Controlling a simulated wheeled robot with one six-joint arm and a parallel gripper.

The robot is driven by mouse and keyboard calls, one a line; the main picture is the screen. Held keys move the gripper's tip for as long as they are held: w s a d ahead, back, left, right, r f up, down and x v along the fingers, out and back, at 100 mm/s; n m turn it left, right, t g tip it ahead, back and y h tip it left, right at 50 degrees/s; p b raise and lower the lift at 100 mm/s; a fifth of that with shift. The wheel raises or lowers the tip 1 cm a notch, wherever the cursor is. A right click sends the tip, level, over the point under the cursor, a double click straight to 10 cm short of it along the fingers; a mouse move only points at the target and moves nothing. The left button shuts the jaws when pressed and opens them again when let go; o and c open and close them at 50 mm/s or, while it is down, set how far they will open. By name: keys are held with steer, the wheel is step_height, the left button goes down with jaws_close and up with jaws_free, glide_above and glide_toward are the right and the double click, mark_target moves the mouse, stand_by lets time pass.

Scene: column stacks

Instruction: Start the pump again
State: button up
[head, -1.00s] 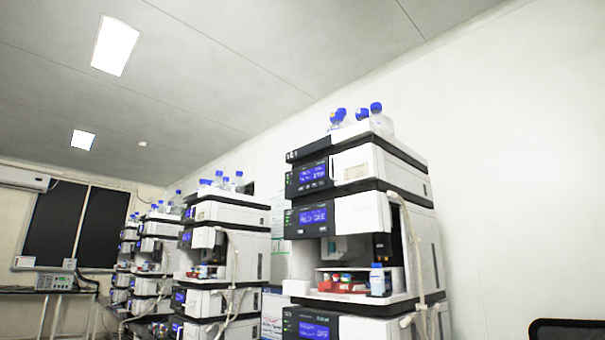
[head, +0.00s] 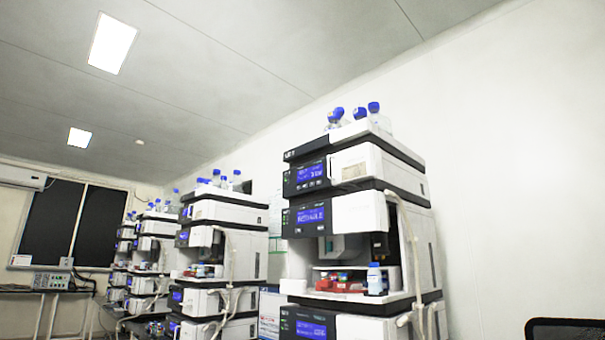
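The nearest column stack (head: 362,164) stands right of centre, with several white and black modules one above another. Its top module has a blue display (head: 311,173) with a row of small buttons under it. The module below has another blue display (head: 311,216), and a third display (head: 311,330) shows at the bottom edge. The display text is too blurred to read surely. I cannot tell which module is the pump. My gripper is not in view.
More stacks (head: 222,215) recede to the left. Blue-capped bottles (head: 374,108) stand on top. An open bay holds a red tray (head: 338,286) and a small bottle (head: 374,279). A bench instrument (head: 52,281) is far left. A dark chair back (head: 565,329) is at lower right.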

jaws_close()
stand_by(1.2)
